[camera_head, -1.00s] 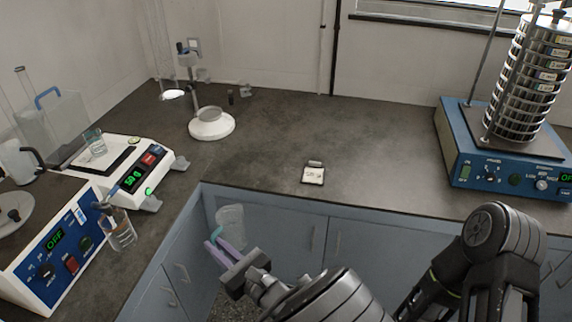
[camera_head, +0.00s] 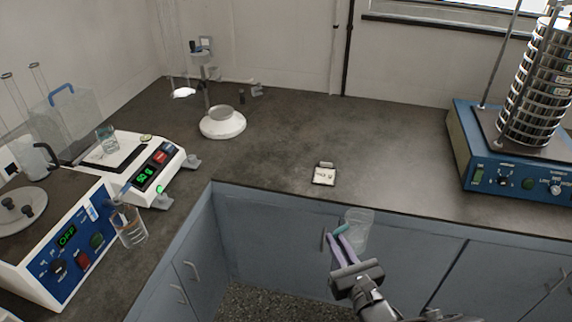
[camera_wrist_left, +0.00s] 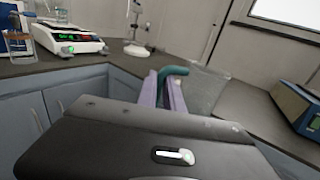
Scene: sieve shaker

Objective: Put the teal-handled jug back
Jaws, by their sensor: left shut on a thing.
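The clear jug (camera_head: 358,231) with a teal handle (camera_head: 342,229) is held in the air in front of the cabinet doors, below the bench's front edge in the head view. My left gripper (camera_head: 341,247) is shut on the handle with its purple fingers. In the left wrist view the jug (camera_wrist_left: 207,88) is a faint clear shape to the right of the teal handle (camera_wrist_left: 173,71) and the fingers (camera_wrist_left: 165,95). The jug looks roughly upright; I see no clear contents. My right gripper is not in view.
A small labelled square plate (camera_head: 324,177) lies on the bench's front part. The blue sieve shaker (camera_head: 510,165) stands at the right. A balance (camera_head: 143,165), a blue-fronted unit (camera_head: 70,255), a blue-handled pitcher (camera_head: 62,115) and a glass beaker (camera_head: 131,230) are at the left.

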